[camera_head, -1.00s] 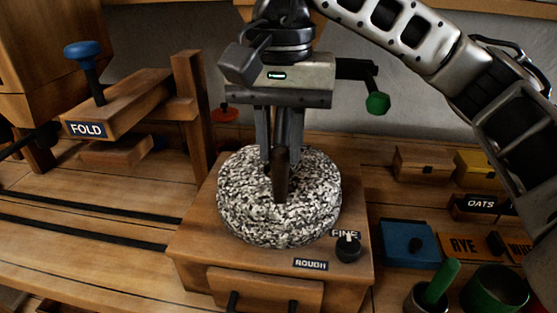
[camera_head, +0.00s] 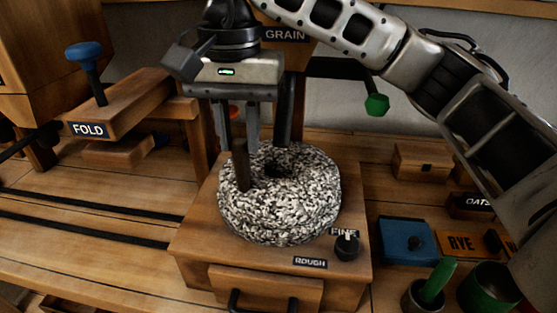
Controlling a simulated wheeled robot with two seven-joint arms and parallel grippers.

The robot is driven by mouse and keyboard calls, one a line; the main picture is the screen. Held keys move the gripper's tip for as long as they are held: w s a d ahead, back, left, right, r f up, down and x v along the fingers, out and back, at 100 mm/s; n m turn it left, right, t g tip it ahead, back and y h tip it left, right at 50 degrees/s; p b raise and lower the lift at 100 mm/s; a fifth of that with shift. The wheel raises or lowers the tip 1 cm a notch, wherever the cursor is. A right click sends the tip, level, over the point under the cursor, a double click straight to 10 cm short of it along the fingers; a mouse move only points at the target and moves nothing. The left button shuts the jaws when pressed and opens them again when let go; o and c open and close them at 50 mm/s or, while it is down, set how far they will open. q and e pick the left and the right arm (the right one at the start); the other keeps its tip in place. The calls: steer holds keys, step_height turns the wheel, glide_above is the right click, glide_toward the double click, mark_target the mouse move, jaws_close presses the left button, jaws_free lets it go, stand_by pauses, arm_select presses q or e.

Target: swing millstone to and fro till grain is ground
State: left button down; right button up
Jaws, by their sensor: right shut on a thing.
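The speckled black-and-white millstone (camera_head: 290,205) is a thick ring with a dark centre hole, lying on a wooden mill box (camera_head: 195,240). Its upright dark wooden handle (camera_head: 241,172) stands at the stone's left side. My right gripper (camera_head: 238,145) points down over that side and is shut on the handle. The GRAIN hopper (camera_head: 285,36) is behind, partly hidden by my arm, with a dark spout (camera_head: 286,110) above the hole. No grain or flour shows. My left gripper is out of view.
A black dial (camera_head: 347,247) sits by the FINE and ROUGH labels. A drawer (camera_head: 265,290) is in the box front. The FOLD press (camera_head: 120,105) stands at left.

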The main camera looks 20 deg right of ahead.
steer(key=o, duration=1.1)
steer(key=shift+r, duration=0.1)
step_height(320, 180, up, 7)
steer(key=p, duration=0.5)
steer(key=shift+f, duration=0.2)
step_height(320, 180, up, 2)
steer(key=shift+r, duration=0.1)
